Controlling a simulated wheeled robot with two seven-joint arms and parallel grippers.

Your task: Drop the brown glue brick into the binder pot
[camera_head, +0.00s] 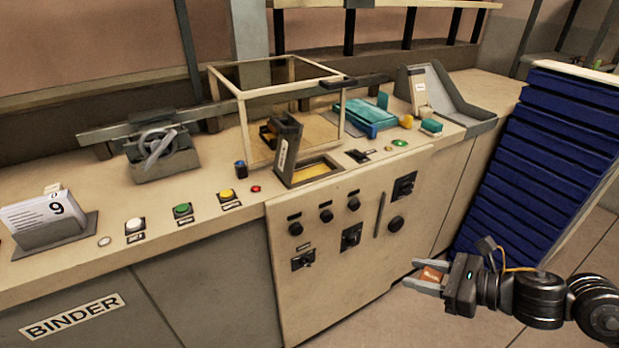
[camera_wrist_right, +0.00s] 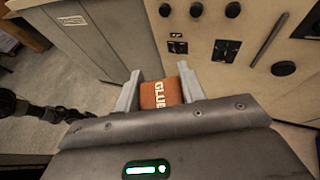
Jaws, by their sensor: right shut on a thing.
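My right gripper (camera_head: 430,279) is low at the right, in front of the machine's panel and below the counter top. It is shut on the brown glue brick (camera_head: 432,274), which sits between its two grey fingers. In the right wrist view, the brick (camera_wrist_right: 160,95) shows its "GLUE" lettering between the fingertips. The binder pot appears to be the framed opening with yellow contents (camera_head: 313,171) in the counter top, up and to the left of the gripper. A dark upright lever piece stands at its left side. My left gripper is not in the head view.
The machine's front panel (camera_head: 345,255) carries knobs, switches and a slot. Blue stacked trays (camera_head: 550,150) stand at the right. A clear box frame (camera_head: 285,95) stands behind the opening. Coloured buttons, including a green one (camera_head: 183,211), line the counter at the left.

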